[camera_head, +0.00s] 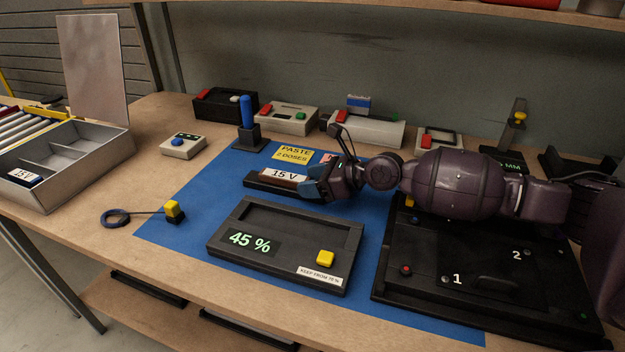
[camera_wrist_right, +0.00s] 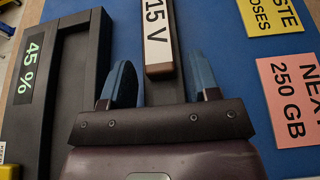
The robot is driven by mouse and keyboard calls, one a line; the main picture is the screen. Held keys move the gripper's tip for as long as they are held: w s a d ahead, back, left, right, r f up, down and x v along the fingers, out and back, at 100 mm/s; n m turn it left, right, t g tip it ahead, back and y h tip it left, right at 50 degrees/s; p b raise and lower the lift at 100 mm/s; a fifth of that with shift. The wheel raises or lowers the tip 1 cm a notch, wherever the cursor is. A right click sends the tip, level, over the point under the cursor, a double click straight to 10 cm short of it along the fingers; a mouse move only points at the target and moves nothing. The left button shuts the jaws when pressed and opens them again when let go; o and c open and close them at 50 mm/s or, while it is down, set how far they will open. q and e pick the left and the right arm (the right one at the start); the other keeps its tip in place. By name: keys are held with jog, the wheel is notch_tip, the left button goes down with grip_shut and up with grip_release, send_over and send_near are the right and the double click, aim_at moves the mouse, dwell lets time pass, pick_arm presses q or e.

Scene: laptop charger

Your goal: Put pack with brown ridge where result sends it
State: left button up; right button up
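The pack with the brown ridge (camera_head: 258,183) lies on the blue mat; it is dark, with a white "15 V" label on top, and shows in the wrist view (camera_wrist_right: 161,71). My right gripper (camera_head: 318,182) is at its right end. In the wrist view the blue fingers (camera_wrist_right: 162,82) stand apart on either side of the pack, with gaps visible. A black tester (camera_head: 226,262) in front reads "45 %", with a yellow button (camera_head: 325,258) and a label reading "KEEP FROM 70 %". My left gripper is not in view.
A grey divided box (camera_head: 75,185) at left holds another "15 V" item (camera_head: 24,178). A black board marked 1 and 2 (camera_head: 470,262) lies right, under my arm. A yellow note (camera_head: 294,154), pink note (camera_wrist_right: 290,95) and blue-handled stand (camera_head: 247,125) are behind. Several devices line the back.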

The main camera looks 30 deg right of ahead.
jog(key=shift+o, duration=1.5)
jog(key=shift+r, duration=0.1)
